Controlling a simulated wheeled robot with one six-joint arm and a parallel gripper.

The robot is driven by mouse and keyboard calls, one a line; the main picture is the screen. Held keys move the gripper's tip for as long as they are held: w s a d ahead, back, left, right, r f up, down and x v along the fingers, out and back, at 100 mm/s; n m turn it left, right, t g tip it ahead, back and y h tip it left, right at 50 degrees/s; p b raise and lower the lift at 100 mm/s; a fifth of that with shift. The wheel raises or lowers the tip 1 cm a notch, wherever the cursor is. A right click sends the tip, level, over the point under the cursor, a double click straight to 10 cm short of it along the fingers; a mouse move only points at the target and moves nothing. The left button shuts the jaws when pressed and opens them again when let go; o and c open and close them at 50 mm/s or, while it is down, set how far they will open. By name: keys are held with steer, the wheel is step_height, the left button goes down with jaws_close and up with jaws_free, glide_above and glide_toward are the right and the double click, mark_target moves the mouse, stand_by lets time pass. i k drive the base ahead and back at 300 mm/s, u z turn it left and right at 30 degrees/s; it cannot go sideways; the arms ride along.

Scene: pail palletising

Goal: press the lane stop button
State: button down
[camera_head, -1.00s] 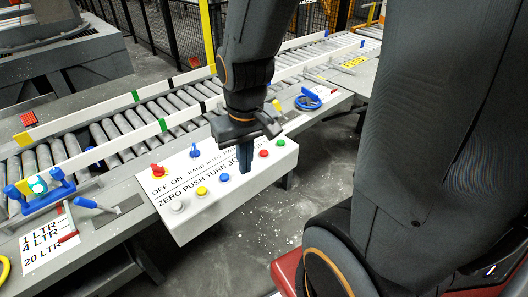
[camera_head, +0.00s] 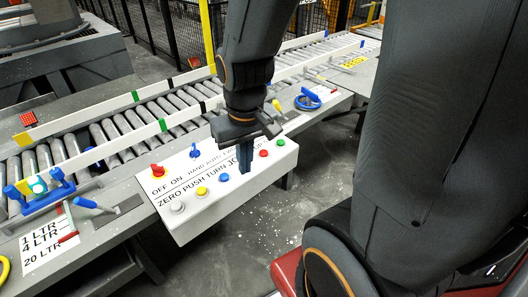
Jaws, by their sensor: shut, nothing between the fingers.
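The white control box (camera_head: 190,222) stands at the front edge of the roller conveyor. Its lower row has a white button (camera_head: 177,207), a yellow button (camera_head: 201,191), a blue button (camera_head: 224,177), a red button (camera_head: 264,153) and a green button (camera_head: 280,142). A red knob (camera_head: 157,170) and a blue knob (camera_head: 195,152) sit in the upper row. My gripper (camera_head: 244,172) is shut and points down at the box, between the blue and red buttons. Its fingers hide part of the panel and lettering there, so I cannot tell whether they touch anything. Which button is the lane stop is not readable.
The roller conveyor (camera_head: 107,127) with white side rails runs behind the box. A blue clamp (camera_head: 45,193) and a size label card (camera_head: 48,240) lie at left. A blue ring (camera_head: 308,100) sits to the right. Open floor lies in front.

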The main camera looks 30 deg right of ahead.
mark_target(263, 153)
steer(key=k, duration=0.5)
steer(key=u, duration=1.6)
steer(key=i, duration=1.15)
steer(key=z, duration=1.9)
